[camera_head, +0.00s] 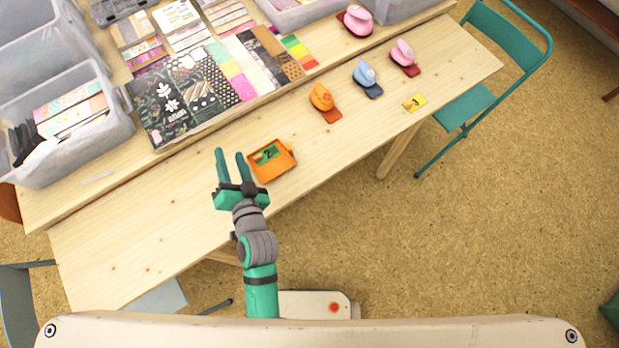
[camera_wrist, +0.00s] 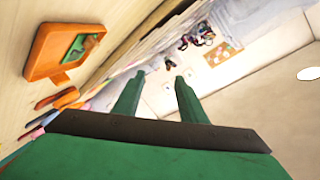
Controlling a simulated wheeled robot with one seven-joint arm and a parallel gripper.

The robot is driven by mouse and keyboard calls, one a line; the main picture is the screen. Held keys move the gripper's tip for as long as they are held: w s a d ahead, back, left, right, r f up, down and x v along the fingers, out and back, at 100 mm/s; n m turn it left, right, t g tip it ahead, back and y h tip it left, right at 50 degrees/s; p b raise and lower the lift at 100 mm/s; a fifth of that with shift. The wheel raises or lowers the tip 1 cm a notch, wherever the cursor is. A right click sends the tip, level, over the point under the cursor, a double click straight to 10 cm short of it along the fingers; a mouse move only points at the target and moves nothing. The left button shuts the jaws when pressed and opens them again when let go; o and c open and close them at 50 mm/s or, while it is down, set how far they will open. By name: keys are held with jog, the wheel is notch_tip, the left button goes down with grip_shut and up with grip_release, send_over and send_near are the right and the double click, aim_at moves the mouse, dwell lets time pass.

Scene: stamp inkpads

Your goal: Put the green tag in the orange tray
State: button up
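The orange tray (camera_head: 284,170) sits near the front edge of the wooden table. The green tag (camera_head: 267,154), with a dark mark on it, lies inside the tray. In the wrist view the orange tray (camera_wrist: 42,52) is at the upper left, with the green tag (camera_wrist: 78,48) in it. A yellow tag (camera_head: 414,102) lies at the right part of the table. My gripper (camera_head: 230,153) is just left of the tray. Its two green fingers are apart with nothing between them, which also shows in the wrist view (camera_wrist: 155,85).
Patterned papers (camera_head: 180,98) and a grey bin (camera_head: 75,145) are further back. The table (camera_head: 150,225) left of my gripper is clear. A teal chair (camera_head: 465,103) stands at the right.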

jog(key=s+d+n+t+h, duration=0.1)
jog(key=s+d+n+h, duration=0.3)
jog(key=s+d, duration=1.6)
jog(key=shift+s+d+r+n+h, duration=0.15)
jog(key=shift+s+d+n+h, duration=0.2)
jog(key=shift+s+h, duration=0.75)
